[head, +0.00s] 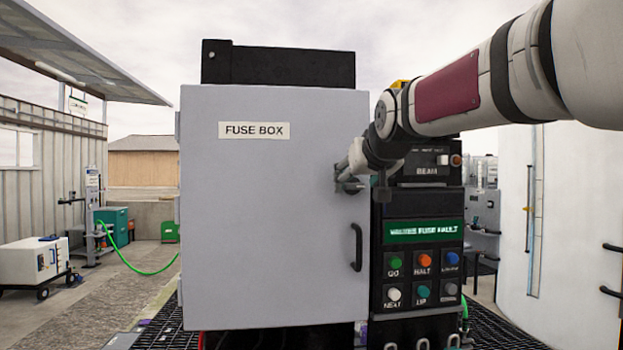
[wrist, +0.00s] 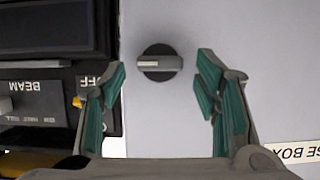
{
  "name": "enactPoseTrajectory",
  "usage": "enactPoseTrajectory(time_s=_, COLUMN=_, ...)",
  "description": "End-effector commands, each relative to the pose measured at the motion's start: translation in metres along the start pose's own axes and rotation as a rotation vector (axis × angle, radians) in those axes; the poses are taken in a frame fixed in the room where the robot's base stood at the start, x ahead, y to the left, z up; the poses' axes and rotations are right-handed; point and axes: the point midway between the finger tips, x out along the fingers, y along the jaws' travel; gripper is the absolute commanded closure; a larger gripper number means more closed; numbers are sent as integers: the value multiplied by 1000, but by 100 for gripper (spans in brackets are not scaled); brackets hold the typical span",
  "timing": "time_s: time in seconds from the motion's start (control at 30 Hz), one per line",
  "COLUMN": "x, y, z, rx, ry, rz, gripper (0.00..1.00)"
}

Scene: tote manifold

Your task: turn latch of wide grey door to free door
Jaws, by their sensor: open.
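The wide grey door (head: 265,215) bears a "FUSE BOX" label and looks closed in the head view. Its latch, a dark round knob with a light grey bar (wrist: 160,63), sits near the door's right edge. In the wrist view the bar lies level across the picture. My gripper (head: 345,175) is at the latch in the head view and partly hides it. In the wrist view my gripper (wrist: 160,85) is open, with one green-padded finger on each side of the latch and a gap to both. I cannot tell how far the fingertips are from the door face.
A black door handle (head: 356,247) is below the latch. A black control panel (head: 418,265) with several coloured buttons stands right beside the door, under my arm. A white tank (head: 575,220) is at the right.

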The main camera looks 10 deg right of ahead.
Motion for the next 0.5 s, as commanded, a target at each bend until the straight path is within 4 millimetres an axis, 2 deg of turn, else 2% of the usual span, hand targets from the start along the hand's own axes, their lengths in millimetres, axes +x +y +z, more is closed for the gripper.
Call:
enactPoseTrajectory(time_s=0.33, x=4, y=0, z=0, rx=0, ry=1, rz=0, gripper=43)
enactPoseTrajectory(time_s=0.5, x=4, y=0, z=0, rx=0, ry=1, rz=0, gripper=82)
